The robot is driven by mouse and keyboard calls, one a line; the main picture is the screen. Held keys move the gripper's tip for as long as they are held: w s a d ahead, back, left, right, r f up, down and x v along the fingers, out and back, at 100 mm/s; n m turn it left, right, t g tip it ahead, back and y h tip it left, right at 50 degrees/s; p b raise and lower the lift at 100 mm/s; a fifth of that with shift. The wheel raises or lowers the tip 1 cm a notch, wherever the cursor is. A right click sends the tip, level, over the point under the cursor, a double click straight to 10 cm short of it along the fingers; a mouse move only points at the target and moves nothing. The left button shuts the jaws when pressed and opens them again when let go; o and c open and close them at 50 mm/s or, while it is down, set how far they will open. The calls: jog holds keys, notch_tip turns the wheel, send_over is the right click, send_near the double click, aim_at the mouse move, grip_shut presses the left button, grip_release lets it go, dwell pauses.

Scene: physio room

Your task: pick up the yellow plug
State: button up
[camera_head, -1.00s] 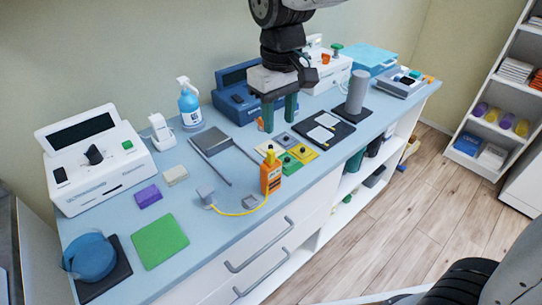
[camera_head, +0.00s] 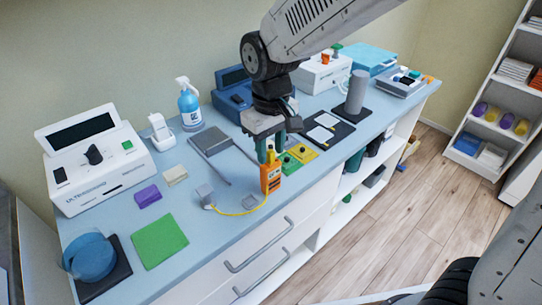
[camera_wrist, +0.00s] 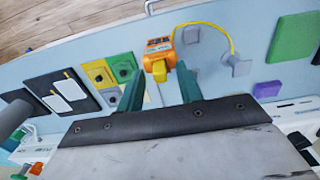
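The yellow plug (camera_head: 270,156) stands at the top of an orange handheld unit (camera_head: 271,178) near the bench's front edge. In the wrist view the yellow plug (camera_wrist: 159,71) lies in line with the gap between my fingers, at the near end of the orange unit (camera_wrist: 158,47). My gripper (camera_head: 271,152) is above the unit. In the wrist view my gripper (camera_wrist: 160,82) is open, its green fingers apart on either side of the plug. I cannot tell whether a finger touches it. A yellow cable (camera_head: 238,213) runs from the unit to a grey block (camera_head: 205,194).
Yellow and green square plates (camera_head: 302,153) lie close to the right of the unit. A grey plate (camera_head: 210,140) with thin rods is behind left. A blue-labelled bottle (camera_head: 189,105) and white machines stand at the back. The bench front edge is close.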

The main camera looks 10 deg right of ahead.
jog(key=c, duration=0.6)
jog(key=shift+r, duration=0.15)
